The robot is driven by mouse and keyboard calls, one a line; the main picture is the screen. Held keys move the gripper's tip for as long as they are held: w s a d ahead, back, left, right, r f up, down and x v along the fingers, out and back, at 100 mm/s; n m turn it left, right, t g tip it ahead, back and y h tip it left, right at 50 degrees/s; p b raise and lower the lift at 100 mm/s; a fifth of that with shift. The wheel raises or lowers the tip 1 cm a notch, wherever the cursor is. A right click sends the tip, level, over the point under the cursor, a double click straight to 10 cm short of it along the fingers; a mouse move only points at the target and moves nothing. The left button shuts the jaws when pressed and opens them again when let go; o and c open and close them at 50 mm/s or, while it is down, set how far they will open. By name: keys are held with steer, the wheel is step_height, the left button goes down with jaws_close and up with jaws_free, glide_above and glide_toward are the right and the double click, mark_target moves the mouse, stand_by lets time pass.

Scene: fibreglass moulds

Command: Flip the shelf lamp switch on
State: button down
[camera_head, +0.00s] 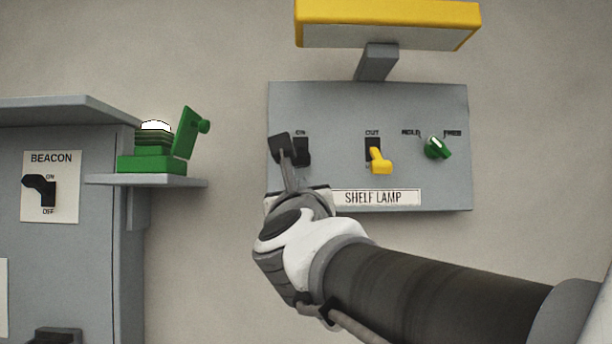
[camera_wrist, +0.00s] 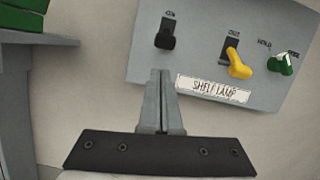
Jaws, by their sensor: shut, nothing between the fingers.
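The shelf lamp panel (camera_head: 440,190) is a grey plate on the wall with a white "SHELF LAMP" label (camera_head: 376,198). At its left is a black switch (camera_head: 303,152) marked "ON" above; its lever seems to point down. The switch also shows in the wrist view (camera_wrist: 165,36), just beyond my fingertips. My gripper (camera_head: 281,146) is shut and empty, in front of the panel's left part, left of the black switch in the head view. In the wrist view my gripper (camera_wrist: 160,74) points up toward the switch, with a visible gap below it in the picture.
A yellow lever (camera_head: 379,160) marked "OUT" and a green knob (camera_head: 437,148) marked "HOLD" and "FREE" sit right of the switch. A yellow-hooded lamp (camera_head: 388,14) juts above. Left are a small shelf (camera_head: 190,183) with a green device (camera_head: 152,163) and a "BEACON" switch (camera_head: 40,190).

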mark_target(301, 156)
steer(key=shift+w+a+m, duration=0.1)
steer(key=shift+w+m, duration=0.4)
steer(key=shift+m, duration=0.5)
steer(key=p+x, duration=0.4)
steer(key=x, duration=0.6)
